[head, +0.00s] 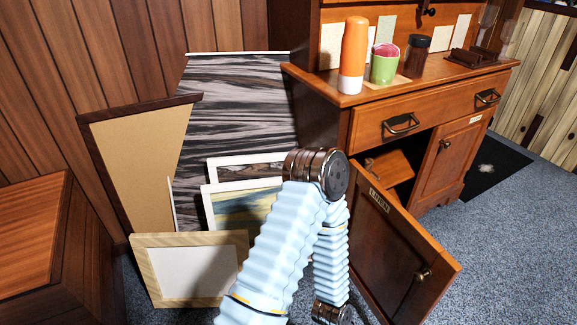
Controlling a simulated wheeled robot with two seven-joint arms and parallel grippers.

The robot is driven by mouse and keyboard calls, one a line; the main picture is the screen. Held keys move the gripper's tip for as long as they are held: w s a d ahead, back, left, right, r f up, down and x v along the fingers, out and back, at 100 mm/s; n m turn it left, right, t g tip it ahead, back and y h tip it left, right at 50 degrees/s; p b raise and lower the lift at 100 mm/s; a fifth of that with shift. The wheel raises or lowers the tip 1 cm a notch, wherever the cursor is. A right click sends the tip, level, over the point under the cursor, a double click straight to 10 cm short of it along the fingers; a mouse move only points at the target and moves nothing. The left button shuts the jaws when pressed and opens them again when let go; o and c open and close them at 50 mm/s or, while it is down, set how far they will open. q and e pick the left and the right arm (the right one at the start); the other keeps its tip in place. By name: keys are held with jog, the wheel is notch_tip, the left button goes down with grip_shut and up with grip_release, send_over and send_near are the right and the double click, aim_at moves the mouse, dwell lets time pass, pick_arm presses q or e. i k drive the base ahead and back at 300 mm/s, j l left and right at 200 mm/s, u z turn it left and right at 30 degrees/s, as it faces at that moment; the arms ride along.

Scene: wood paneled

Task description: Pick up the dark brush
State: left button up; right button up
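A dark brown object (473,57), which may be the dark brush, lies on the right part of the wooden cabinet top (437,70). It is small in the head view and its exact shape is hard to tell. Part of one of my arms, in a pale blue ribbed sleeve, rises from the bottom centre and bends at a dark joint in front of the cabinet's left side. Neither of my grippers shows in the head view.
An orange-and-white bottle (354,55), a green cup (384,65) and a dark jar (415,57) stand left of the dark object. The cabinet's lower left door (395,255) hangs open into the room. Picture frames (190,302) and boards lean at the left.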

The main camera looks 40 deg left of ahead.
aim_at(368, 165)
jog(key=u, duration=0.9)
jog(key=z, duration=0.5)
jog(key=l+z, duration=0.15)
jog(key=z, duration=0.3)
jog(key=i+l+z, duration=0.1)
jog(key=z, duration=0.35)
jog(key=i+l+z, duration=0.1)
jog(key=z, duration=0.4)
jog(key=i+z, duration=0.15)
jog(key=z, duration=0.3)
jog(key=i+j+u, duration=0.2)
jog(key=i+u, duration=0.2)
jog(key=i, duration=0.25)
jog(key=i+u, duration=0.35)
jog(key=i, duration=0.3)
jog(key=i+l+u, duration=0.15)
jog(key=i+u, duration=0.25)
jog(key=i, duration=0.25)
